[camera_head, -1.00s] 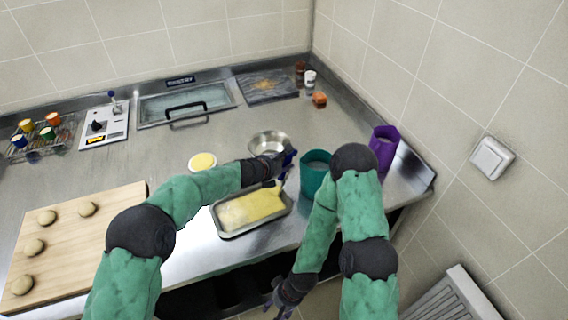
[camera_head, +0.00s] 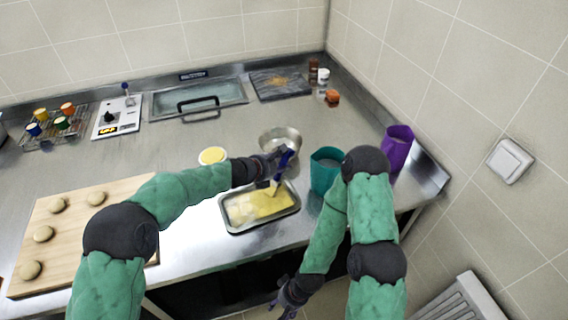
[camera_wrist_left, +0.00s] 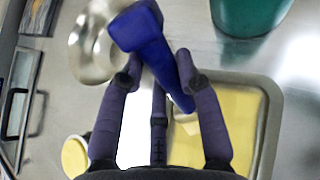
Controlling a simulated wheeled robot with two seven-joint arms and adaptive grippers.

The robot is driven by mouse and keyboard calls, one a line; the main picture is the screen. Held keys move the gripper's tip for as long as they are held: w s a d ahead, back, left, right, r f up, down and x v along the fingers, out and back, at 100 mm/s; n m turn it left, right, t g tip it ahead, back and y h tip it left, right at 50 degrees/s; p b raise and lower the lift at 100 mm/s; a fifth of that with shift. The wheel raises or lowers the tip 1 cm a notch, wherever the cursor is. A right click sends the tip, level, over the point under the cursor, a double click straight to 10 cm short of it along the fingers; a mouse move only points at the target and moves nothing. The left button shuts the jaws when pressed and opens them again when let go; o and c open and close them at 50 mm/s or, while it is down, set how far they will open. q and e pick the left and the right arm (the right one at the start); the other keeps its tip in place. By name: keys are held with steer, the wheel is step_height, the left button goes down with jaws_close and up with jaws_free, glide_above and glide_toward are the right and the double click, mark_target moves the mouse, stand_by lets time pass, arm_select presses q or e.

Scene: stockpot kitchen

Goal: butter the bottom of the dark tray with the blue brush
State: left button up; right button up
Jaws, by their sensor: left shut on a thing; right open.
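The dark tray (camera_head: 231,226) lies near the counter's front edge, its bottom largely covered in yellow; a paler patch shows at its left part. It also shows in the left wrist view (camera_wrist_left: 268,125). My left gripper (camera_head: 275,163) is shut on the blue brush (camera_head: 285,158) above the tray's far side. The brush is tilted, its lower end at the yellow surface. My right gripper (camera_head: 287,298) is open and empty, low in front of the counter.
A metal bowl (camera_head: 291,139) stands just behind my left gripper, and a yellow-filled dish (camera_head: 212,156) is left of it. A teal container (camera_head: 324,172) and a purple one (camera_head: 396,150) stand right. A wooden board (camera_head: 75,220) with dough rounds lies left.

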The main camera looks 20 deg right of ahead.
arm_select(q)
steer(key=shift+a, duration=8)
steer(key=shift+w+d+p, duration=0.3)
steer(key=shift+d, duration=2.65)
steer(key=shift+w+d+p, duration=0.25)
steer(key=shift+d, duration=2.65)
steer(key=shift+w+d+p, duration=0.3)
steer(key=shift+d, duration=2.65)
steer(key=shift+w+d+p, duration=0.15)
steer(key=shift+d+p, duration=0.4)
steer(key=shift+d, duration=1.15)
steer(key=shift+r, duration=0.1)
